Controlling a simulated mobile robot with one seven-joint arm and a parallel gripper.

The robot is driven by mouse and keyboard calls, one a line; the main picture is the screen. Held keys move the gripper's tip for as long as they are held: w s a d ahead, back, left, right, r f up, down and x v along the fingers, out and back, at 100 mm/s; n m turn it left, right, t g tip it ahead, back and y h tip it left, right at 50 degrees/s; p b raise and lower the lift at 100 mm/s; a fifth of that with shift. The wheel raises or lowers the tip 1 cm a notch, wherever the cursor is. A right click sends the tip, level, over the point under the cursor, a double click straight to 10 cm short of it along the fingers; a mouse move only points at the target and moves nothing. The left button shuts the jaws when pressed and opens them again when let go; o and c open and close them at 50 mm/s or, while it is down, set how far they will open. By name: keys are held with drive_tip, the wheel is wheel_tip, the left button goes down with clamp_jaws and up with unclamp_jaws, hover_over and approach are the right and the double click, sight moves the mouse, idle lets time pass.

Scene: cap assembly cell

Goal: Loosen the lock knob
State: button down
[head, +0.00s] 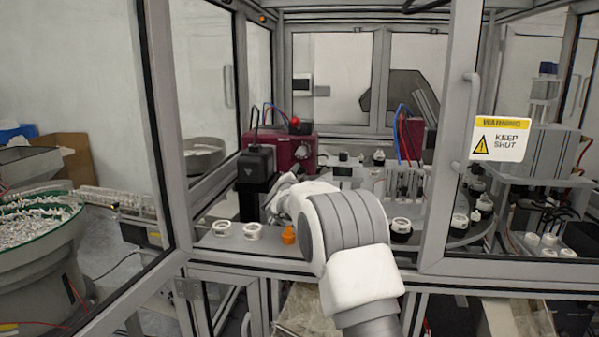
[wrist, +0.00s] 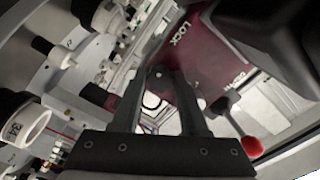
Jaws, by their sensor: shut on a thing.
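The lock knob (wrist: 158,71) is a small dark part on the maroon housing (wrist: 200,58), beside the white word LOCK in the wrist view. My gripper (wrist: 164,84) has its two black fingers closed in on the knob from both sides. The fingertips cover most of the knob, so its turn angle cannot be told. In the head view the maroon housing (head: 291,153) stands inside the cell behind my white arm. My fingers are hidden there.
A lever with a red ball (wrist: 251,147) sticks out close to my gripper's right. A black unit (head: 256,170) stands left of the housing. White rings (head: 222,228) and an orange part (head: 289,234) lie on the front table. A door frame stands right of my arm.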

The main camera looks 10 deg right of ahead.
drive_tip(key=shift+n, duration=0.5)
drive_tip(key=shift+p, duration=0.3)
drive_tip(key=shift+c, duration=2.2)
unclamp_jaws()
drive_tip(key=b+v, duration=0.3)
drive_tip(key=v, duration=1.4)
drive_tip(key=shift+s+b, duration=0.25)
drive_tip(key=shift+b, duration=0.05)
